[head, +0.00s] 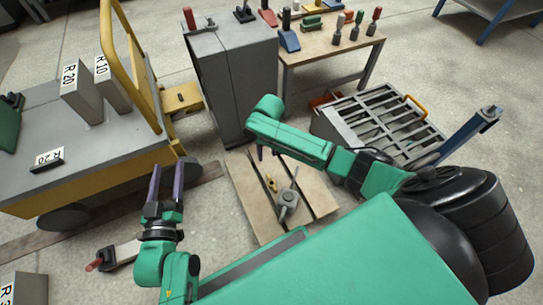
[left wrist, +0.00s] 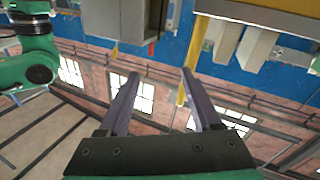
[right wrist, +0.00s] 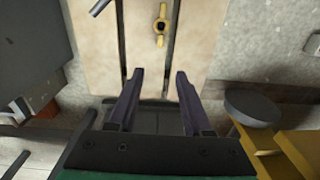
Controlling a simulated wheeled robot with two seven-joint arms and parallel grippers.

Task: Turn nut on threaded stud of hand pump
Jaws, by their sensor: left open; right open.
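A grey hand pump (head: 288,200) with a lever handle lies on a slatted wooden pallet (head: 247,195) on the floor. Beside it is a small yellow winged piece (head: 271,182), which looks like the nut; it also shows at the top of the right wrist view (right wrist: 160,27). I cannot make out the stud's thread. My right gripper (right wrist: 160,74) is open and empty, facing the pallet with the yellow piece beyond its fingertips; my arm hides most of it in the head view. My left gripper (head: 167,168) is open and empty, left of the pallet, pointing away from it.
A yellow-railed cart (head: 110,135) stands left and a grey cabinet (head: 235,80) behind the pallet. A tool table (head: 335,45) is at the back, a grey slatted crate (head: 380,125) right. A red-handled tool (head: 118,254) lies on the floor near my left arm.

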